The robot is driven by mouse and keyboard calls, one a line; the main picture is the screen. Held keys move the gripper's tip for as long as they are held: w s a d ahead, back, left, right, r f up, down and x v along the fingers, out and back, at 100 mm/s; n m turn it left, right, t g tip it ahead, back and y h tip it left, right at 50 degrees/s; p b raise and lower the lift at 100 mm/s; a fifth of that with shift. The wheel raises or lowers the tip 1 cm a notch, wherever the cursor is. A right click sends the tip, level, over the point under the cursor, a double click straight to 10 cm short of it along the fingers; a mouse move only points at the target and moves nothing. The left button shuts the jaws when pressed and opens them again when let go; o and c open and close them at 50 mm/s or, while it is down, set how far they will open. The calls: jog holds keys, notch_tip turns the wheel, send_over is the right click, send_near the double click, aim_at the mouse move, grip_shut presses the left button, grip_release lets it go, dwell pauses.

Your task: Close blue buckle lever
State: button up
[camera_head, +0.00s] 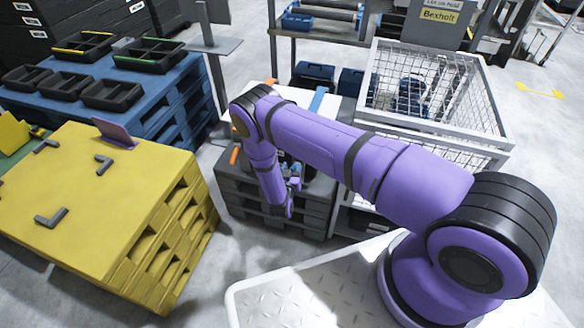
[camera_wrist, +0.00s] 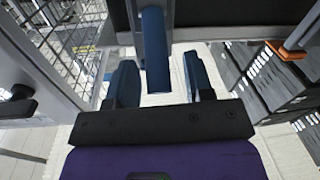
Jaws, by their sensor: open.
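The blue buckle lever (camera_wrist: 155,50) shows in the wrist view as an upright blue bar at the top centre. My gripper (camera_wrist: 160,72) is open, with one dark blue finger on each side of the lever's lower end. Gaps show between the lever and both fingers, so they look apart in this view; the depth between them is hard to judge. In the head view my gripper (camera_head: 292,184) is low beside the dark stacked pallets, partly behind my arm. A light blue strip (camera_head: 318,100) behind my arm may be the lever; I cannot tell.
A wire mesh cage (camera_head: 440,62) stands to the right of the dark pallets (camera_head: 235,190). A yellow pallet table (camera_head: 100,225) with black corner brackets is at the left. A blue pallet (camera_head: 165,85) behind it carries black trays. An orange clip (camera_wrist: 290,50) sits at the right in the wrist view.

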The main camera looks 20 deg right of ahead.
jog(key=shift+w+d, duration=0.2)
jog(key=shift+w, duration=0.15)
jog(key=shift+c, duration=0.2)
grip_shut()
